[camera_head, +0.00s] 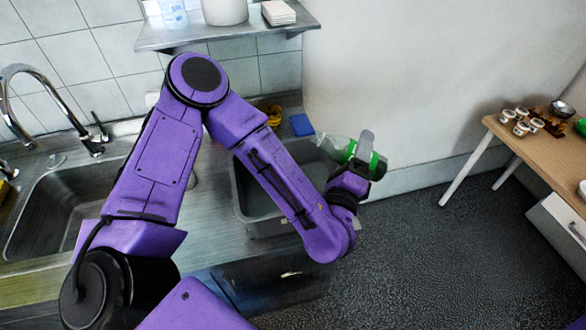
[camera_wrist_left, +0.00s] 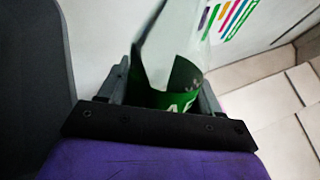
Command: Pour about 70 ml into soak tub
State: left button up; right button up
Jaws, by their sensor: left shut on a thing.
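My left gripper (camera_head: 366,150) is shut on a clear bottle (camera_head: 335,147) with a green label. The bottle is tilted, nearly lying on its side, with its narrow end pointing left toward the grey soak tub (camera_head: 243,205). The tub stands on the counter, partly hidden behind my left arm, so I cannot see what is in it. In the left wrist view the bottle (camera_wrist_left: 185,95) sits between the fingers. I cannot make out any liquid stream. My right gripper is not in view.
A steel sink (camera_head: 40,210) with a tap (camera_head: 10,95) is at the left. A blue sponge (camera_head: 301,124) and a yellow item (camera_head: 270,113) lie behind the tub. A shelf (camera_head: 230,35) hangs above. A wooden table (camera_head: 540,160) with small cups stands at the right.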

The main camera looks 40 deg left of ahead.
aim_at(343, 152)
pick_arm(q)
jog(key=shift+r, duration=0.1)
